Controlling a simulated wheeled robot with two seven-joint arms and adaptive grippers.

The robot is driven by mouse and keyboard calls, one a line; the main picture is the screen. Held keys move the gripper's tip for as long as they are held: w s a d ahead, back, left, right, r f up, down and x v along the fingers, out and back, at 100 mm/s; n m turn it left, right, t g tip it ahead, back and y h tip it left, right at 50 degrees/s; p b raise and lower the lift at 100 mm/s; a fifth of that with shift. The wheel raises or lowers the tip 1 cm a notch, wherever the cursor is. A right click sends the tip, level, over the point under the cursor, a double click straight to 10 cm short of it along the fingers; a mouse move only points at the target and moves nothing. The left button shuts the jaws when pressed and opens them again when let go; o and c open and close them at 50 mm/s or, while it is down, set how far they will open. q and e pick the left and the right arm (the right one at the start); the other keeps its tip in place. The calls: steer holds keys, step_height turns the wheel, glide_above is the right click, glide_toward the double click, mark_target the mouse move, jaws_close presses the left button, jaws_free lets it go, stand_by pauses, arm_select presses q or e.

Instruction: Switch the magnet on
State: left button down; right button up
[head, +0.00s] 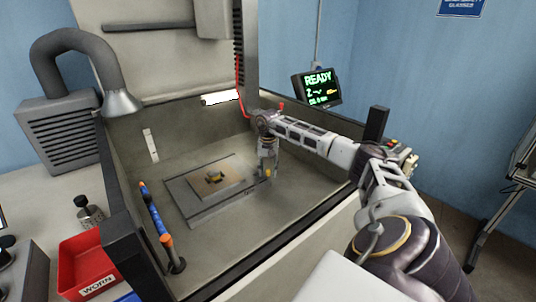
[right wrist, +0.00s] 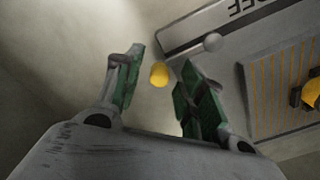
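The magnet is a flat grey chuck (head: 203,215) on the floor of the tank, with a tan plate and a small dark and yellow piece on top. In the right wrist view its grey edge (right wrist: 185,45) carries upside-down lettering, partly cut off, that seems to read OFF. A yellow knob (right wrist: 159,74) shows near a small grey ball (right wrist: 212,43) by that edge. My right gripper (right wrist: 161,62) is open, its green-padded fingers on either side of the knob; contact is not clear. In the head view the right gripper (head: 267,170) points down at the chuck's right end.
Tank walls surround the chuck, with a dark front rim (head: 265,262). A blue and orange hose (head: 155,220) stands at the left inside. A vertical machine column (head: 247,55) hangs behind my right gripper. A display (head: 318,88) reads READY. A red bin (head: 85,262) stands outside left.

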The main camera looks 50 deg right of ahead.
mark_target(268, 170)
step_height(268, 170, up, 12)
stand_by(0.9)
steer(key=shift+s+f, duration=0.1)
stand_by(0.6)
